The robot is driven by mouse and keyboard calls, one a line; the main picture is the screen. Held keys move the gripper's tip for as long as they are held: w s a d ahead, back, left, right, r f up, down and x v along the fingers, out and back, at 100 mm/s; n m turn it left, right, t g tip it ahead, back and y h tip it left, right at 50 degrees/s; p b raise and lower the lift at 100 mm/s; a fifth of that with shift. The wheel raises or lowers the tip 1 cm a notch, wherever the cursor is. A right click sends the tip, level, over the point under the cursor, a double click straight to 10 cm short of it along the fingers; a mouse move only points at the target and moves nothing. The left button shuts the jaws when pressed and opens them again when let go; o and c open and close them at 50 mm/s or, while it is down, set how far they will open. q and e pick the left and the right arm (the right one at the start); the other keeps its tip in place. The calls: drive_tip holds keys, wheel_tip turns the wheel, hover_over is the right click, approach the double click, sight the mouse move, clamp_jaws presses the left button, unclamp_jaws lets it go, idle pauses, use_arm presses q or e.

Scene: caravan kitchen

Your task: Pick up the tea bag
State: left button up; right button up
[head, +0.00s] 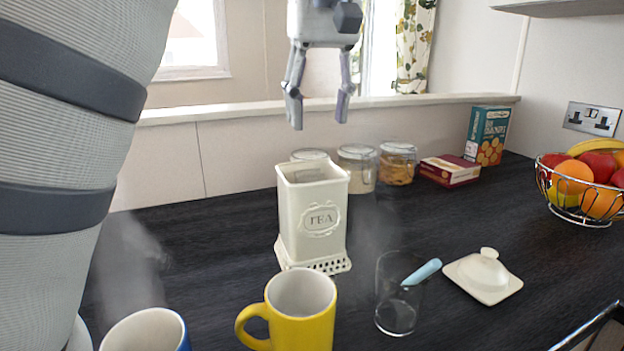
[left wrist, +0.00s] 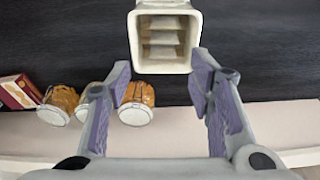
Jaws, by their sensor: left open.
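The cream tea canister (head: 322,240), marked TEA, stands upright and open on the dark counter, with a perforated foot. In the left wrist view the canister (left wrist: 164,67) shows its open top, with several pale, flat tea bags (left wrist: 163,38) stacked inside. In the head view only a greyish patch shows inside it, and single bags cannot be told apart. My left gripper (head: 320,112) points down, open and empty, above the canister and apart from it. In the left wrist view its fingers (left wrist: 163,75) are spread below the canister's mouth in the picture. My right gripper is not in view.
A yellow mug (head: 301,318) and a blue mug (head: 150,330) stand in front. A glass (head: 396,310) with a blue-handled utensil and a cream lid (head: 484,275) are at right. Jars (head: 357,165), boxes (head: 449,171) and a fruit bowl (head: 582,213) stand behind. Haze hangs beside the canister.

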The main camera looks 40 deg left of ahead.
sight(311, 176)
use_arm(q)
drive_tip(key=f, duration=0.3)
drive_tip(key=a+f, duration=0.1)
drive_tip(key=f, duration=0.7)
drive_tip(key=shift+a+f, duration=0.2)
drive_tip(key=shift+a, duration=0.15)
drive_tip(key=c, duration=0.4)
drive_tip(key=shift+f, duration=0.1)
